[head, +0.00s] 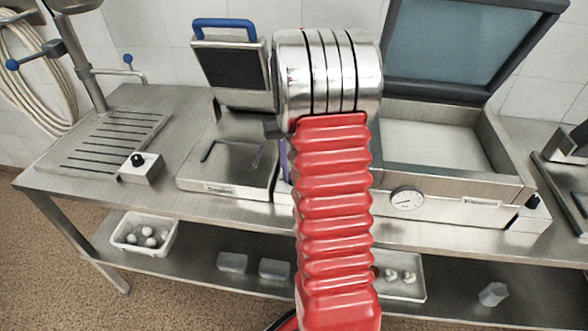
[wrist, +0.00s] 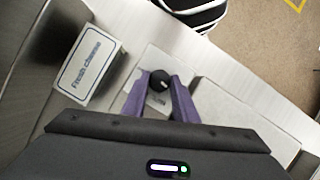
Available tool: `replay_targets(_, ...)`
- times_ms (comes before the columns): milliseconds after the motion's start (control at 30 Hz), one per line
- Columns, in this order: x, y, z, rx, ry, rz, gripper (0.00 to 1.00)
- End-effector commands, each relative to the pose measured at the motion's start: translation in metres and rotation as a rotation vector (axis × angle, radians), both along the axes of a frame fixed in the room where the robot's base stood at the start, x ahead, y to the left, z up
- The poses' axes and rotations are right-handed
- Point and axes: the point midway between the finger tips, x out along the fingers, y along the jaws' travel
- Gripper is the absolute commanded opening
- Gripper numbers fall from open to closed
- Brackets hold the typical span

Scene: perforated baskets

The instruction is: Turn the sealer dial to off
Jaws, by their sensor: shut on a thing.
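A round black dial knob (wrist: 159,80) sits on a light grey control box (wrist: 133,79) in the wrist view. My gripper (wrist: 160,88) has its two purple fingers on either side of the knob, shut on it. A small printed plate (wrist: 157,101) shows between the fingers, too blurred to read. In the head view my red arm hides this dial, and only a purple sliver of my gripper (head: 284,160) shows left of the arm. The blue-handled machine (head: 228,165) stands left of the arm, its lid raised. I cannot read the dial's setting.
Another black knob (head: 138,160) sits on a box at the left, and another (head: 532,201) at the right of the open vacuum machine (head: 450,190). A package labelled "Fresh cheese" (wrist: 88,68) stands near my gripper. The lower shelf holds a tray of white balls (head: 145,234).

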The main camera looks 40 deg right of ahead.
Motion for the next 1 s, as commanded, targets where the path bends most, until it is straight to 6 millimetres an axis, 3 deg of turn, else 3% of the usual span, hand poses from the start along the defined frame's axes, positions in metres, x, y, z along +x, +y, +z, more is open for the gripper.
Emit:
replay_targets(300,-0.0012,0.0017,-0.0004,0.002,0.005,0.160,0.04)
replay_targets(833,-0.0012,0.0016,-0.0005,0.002,0.005,0.192,0.04)
replay_targets(867,-0.0012,0.0017,-0.0005,0.002,0.005,0.192,0.27)
replay_targets(1000,-0.0007,0.0016,-0.0004,0.001,0.003,0.191,0.37)
